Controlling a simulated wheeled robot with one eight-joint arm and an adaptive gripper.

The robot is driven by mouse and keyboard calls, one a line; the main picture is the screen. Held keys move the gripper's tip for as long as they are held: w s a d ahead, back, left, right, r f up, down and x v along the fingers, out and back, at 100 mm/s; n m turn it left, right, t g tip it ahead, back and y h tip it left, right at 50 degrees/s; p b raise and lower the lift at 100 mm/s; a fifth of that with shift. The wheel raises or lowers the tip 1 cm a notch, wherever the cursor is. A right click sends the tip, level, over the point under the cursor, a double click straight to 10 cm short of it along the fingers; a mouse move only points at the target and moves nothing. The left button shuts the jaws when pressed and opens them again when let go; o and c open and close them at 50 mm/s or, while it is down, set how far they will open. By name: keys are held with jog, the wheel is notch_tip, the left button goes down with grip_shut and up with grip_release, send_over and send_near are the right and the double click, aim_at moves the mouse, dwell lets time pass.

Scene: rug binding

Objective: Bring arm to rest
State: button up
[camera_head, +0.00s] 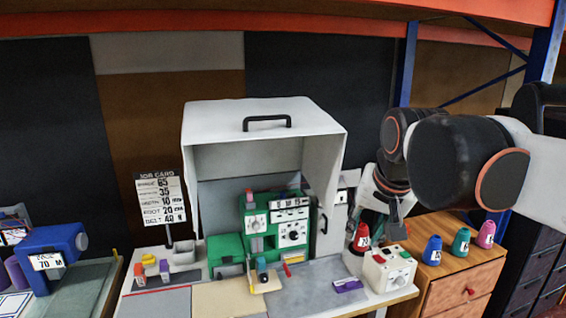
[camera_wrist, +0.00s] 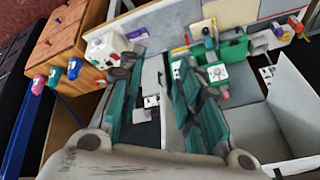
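My arm reaches in from the right in the head view. My gripper (camera_head: 386,212) hangs over the gap between the white hooded booth (camera_head: 320,185) and the wooden cabinet (camera_head: 460,285). In the wrist view the two teal-and-grey fingers of my gripper (camera_wrist: 158,62) stand apart, with nothing visible between them. A red cone (camera_head: 362,238) shows just below and left of the gripper in the head view; I cannot tell whether it touches a finger.
A white control box (camera_head: 388,268) stands on the bench's right end. Blue (camera_head: 432,250), teal (camera_head: 461,243) and pink (camera_head: 487,234) cones stand on the cabinet. A green sewing machine (camera_head: 258,228) sits in the booth. A sign (camera_head: 160,198) stands left. Blue shelf posts (camera_head: 406,65) rise behind.

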jog(key=s+d+f+n+b, duration=0.1)
jog(key=s+f+n+b, duration=0.1)
jog(key=s+f+b, duration=0.2)
jog(key=s+d+f+n+t+b, duration=0.1)
jog(key=s+f+b, duration=0.3)
jog(key=s+f, duration=0.7)
notch_tip(320, 180, down, 8)
jog(key=shift+d+r+n+t, duration=0.3)
jog(key=shift+d+n, duration=0.2)
jog(key=shift+d, duration=0.3)
